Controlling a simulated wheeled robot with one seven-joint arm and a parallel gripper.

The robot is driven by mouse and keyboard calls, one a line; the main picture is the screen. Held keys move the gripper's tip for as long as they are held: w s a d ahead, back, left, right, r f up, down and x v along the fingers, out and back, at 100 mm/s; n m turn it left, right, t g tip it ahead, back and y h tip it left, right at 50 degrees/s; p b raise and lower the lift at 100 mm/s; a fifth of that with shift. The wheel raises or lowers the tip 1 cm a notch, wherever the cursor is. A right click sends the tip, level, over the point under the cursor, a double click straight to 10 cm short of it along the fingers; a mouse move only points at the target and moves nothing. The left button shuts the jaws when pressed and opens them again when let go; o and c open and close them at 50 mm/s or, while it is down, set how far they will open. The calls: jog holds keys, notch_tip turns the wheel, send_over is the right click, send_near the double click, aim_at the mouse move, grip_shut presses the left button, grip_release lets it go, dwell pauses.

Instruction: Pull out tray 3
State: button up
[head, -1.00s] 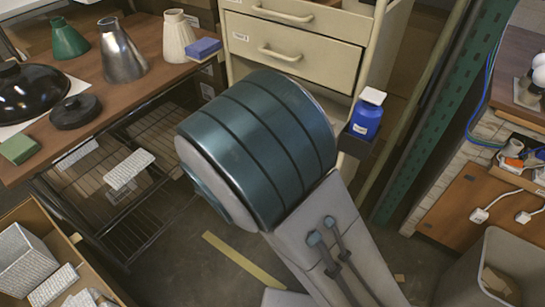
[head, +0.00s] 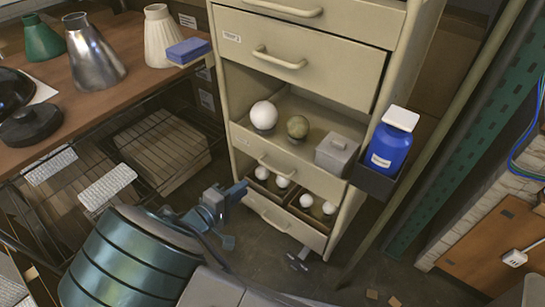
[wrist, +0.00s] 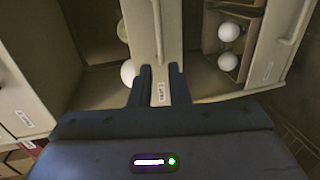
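A cream cabinet (head: 300,85) with stacked trays stands in the middle of the head view. Its labels are too small to read, so I cannot tell which tray is number 3. An upper tray front (head: 285,160) has a bar handle, with a white ball (head: 264,115), an olive ball (head: 298,127) and a grey box (head: 337,154) behind it. A lower tray front (head: 283,222) has white bulbs (head: 306,201) in compartments behind it. My gripper (wrist: 162,85) is open before a labelled front in the wrist view. Contact is unclear.
A blue bottle (head: 390,146) sits in a holder on the cabinet's right side. A wooden table (head: 110,95) with lampshades and a blue block (head: 188,51) is at the left, with wire racks (head: 165,145) below. A green post (head: 470,150) stands at the right.

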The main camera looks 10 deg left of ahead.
aim_at(269, 168)
jog(key=shift+b+x, duration=2.15)
jog(key=shift+x, duration=4.65)
grip_shut()
